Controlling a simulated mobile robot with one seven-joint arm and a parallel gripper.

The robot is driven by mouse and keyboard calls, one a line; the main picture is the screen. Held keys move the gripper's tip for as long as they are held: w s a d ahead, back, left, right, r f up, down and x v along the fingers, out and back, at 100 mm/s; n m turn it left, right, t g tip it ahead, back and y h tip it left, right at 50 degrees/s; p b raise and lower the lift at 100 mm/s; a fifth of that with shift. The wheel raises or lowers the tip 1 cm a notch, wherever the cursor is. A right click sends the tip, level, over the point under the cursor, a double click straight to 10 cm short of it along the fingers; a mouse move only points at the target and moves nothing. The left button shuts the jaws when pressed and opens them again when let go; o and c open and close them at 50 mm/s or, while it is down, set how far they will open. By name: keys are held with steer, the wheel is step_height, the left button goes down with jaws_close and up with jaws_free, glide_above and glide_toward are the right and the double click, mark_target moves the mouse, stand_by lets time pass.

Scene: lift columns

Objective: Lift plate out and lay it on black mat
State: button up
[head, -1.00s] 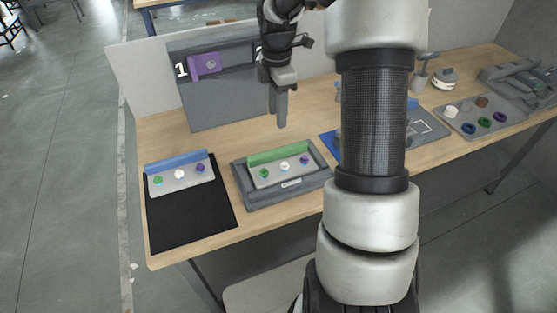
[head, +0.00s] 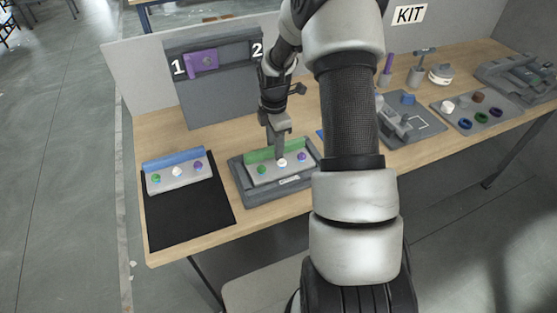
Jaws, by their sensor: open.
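The plate (head: 272,172) is light grey with a green raised back edge and a row of green, white and purple knobs. It sits in a dark grey fixture (head: 247,199) near the table's front. The black mat (head: 190,222) lies to the left; a similar grey plate with a blue back edge (head: 180,179) lies on its far part. My gripper (head: 280,154) is open, pointing down right at the green-edged plate, by its back edge and middle knob. Whether the fingers touch or straddle the edge is not clear.
A grey panel (head: 210,100) with a purple piece stands behind. A tray (head: 484,122) with coloured rings and several tools are at the right. My arm hides part of the table's middle. The front part of the black mat is clear.

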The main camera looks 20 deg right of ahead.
jaws_close()
steer(key=shift+r, duration=0.1)
step_height(320, 180, up, 10)
steer(key=shift+r, duration=0.15)
stand_by(0.6)
